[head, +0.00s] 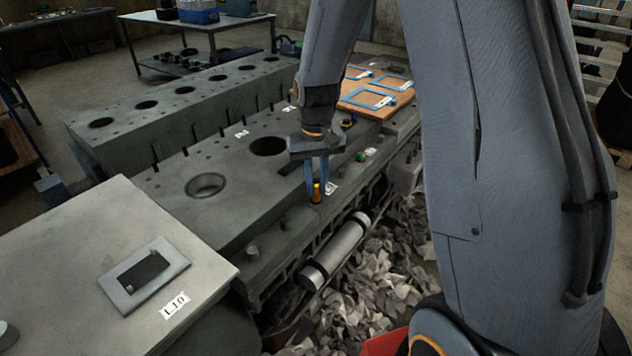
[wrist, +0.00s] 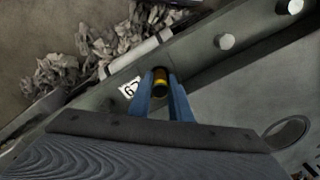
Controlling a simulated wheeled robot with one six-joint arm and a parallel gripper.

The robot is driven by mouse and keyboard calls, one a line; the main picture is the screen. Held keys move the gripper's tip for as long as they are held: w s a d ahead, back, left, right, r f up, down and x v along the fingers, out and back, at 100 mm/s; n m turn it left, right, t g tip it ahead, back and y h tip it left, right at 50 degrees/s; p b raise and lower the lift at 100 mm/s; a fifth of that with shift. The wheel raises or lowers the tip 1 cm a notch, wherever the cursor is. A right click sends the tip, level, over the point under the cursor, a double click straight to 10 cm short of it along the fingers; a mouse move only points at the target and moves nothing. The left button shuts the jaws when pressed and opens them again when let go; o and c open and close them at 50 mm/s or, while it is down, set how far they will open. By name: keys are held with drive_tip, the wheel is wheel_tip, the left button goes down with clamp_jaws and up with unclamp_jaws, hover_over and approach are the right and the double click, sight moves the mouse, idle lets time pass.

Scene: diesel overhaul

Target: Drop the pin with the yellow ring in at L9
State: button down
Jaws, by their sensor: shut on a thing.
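The pin with the yellow ring (head: 317,193) is upright between the blue fingers of my gripper (head: 317,178), which is shut on it. In the wrist view the pin (wrist: 160,80) shows a dark end and a yellow band between the fingertips (wrist: 160,92). It is over the near ledge of the grey engine block (head: 225,228). A white label (head: 331,188) is right beside it; in the wrist view the label (wrist: 129,88) appears upside down and seems to read L9. I cannot tell whether the pin's lower end is in a hole; the hole is hidden.
A green-topped pin (head: 362,157) stands farther along the ledge. Blue frames lie on a wooden board (head: 372,108) behind. A grey bench (head: 120,245) with label L10 (head: 174,305) is at left. A cylinder (head: 335,250) and crumpled rags (head: 375,285) lie below the ledge.

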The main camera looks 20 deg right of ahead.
drive_tip(key=shift+f+b, duration=0.4)
drive_tip(key=shift+f, duration=0.7)
drive_tip(key=shift+f, duration=0.25)
idle(0.4)
drive_tip(key=shift+f, duration=0.15)
drive_tip(key=c, duration=1.1)
unclamp_jaws()
drive_tip(key=shift+r+p, duration=2.65)
drive_tip(key=shift+r, duration=0.95)
